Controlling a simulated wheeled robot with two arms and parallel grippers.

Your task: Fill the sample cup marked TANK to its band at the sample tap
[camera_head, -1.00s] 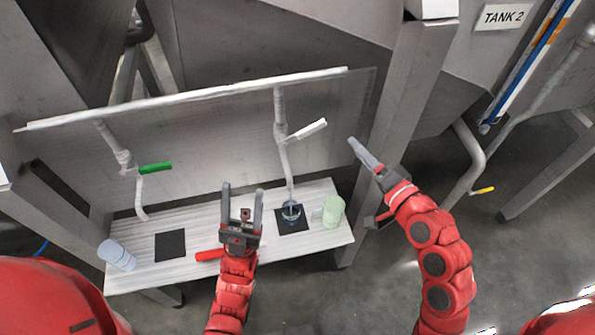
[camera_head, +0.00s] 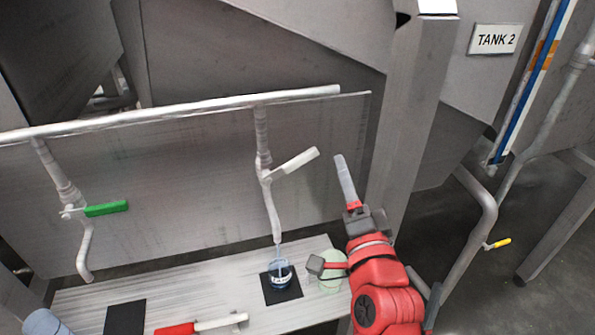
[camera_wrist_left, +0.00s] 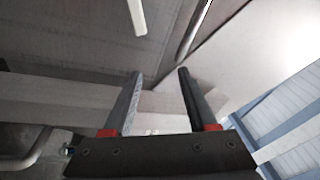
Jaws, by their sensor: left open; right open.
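A clear cup (camera_head: 281,272) with a white label stands on the right black pad (camera_head: 297,291), directly under the spout of the tap with the white lever (camera_head: 296,165). A thin bluish stream seems to run from the spout into the cup, which holds bluish liquid. The label and band are too small to read. My right gripper (camera_head: 329,215) is open and empty, right of the spout, one finger pointing up and the other near a pale green cup (camera_head: 333,272). My left gripper (camera_wrist_left: 160,75) is open and empty in the left wrist view, outside the head view.
A second tap with a green lever (camera_head: 106,208) is at left, above another black pad (camera_head: 125,317). A red-handled tool (camera_head: 176,329) lies on the bench (camera_head: 215,285). A bluish cup (camera_head: 45,323) is at the lower left.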

